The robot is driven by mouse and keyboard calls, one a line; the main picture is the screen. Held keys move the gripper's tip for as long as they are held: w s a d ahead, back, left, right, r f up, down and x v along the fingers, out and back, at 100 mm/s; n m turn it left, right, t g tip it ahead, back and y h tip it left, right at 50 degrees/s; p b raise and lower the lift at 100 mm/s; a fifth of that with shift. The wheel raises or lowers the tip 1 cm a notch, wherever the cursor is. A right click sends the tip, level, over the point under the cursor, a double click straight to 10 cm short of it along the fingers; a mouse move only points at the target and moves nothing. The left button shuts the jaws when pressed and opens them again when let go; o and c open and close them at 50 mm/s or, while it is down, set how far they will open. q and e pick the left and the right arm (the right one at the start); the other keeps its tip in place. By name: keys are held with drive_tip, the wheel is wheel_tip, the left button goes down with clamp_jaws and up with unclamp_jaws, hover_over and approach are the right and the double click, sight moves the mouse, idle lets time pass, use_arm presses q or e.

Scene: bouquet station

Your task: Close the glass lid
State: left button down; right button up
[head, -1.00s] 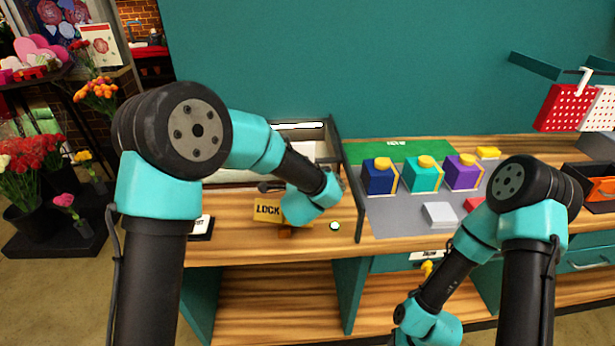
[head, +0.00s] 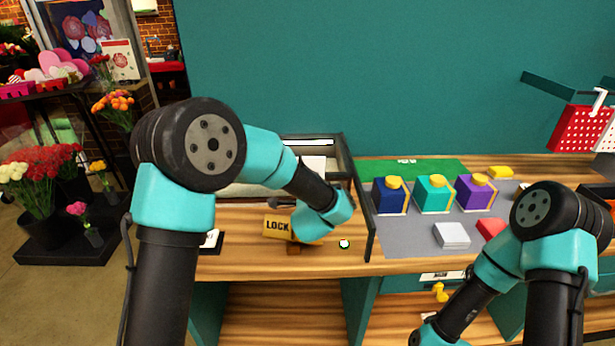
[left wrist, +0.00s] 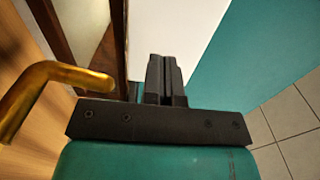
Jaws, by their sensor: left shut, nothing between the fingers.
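A dark-framed case with a glass lid (head: 309,142) stands at the back of the wooden counter, partly hidden by my left arm. A bright strip shows along its top edge; the lid's exact angle is hard to tell. My left gripper (head: 281,202) is low in front of the case, mostly hidden behind my wrist. In the left wrist view its fingers (left wrist: 166,66) are together and empty, beside a dark frame edge and a pale panel. A yellow LOCK piece (head: 277,227) sits just below the gripper in the head view. My right gripper is out of the picture.
A bent brass bar (left wrist: 45,88) is close to the left gripper in the wrist view. Blue, teal and purple boxes (head: 433,194) stand on a grey mat to the right.

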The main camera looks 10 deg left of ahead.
use_arm(q)
drive_tip(key=s+d, duration=0.2)
drive_tip(key=s, duration=1)
drive_tip(key=shift+s+d, duration=0.15)
drive_tip(key=shift+d, duration=0.1)
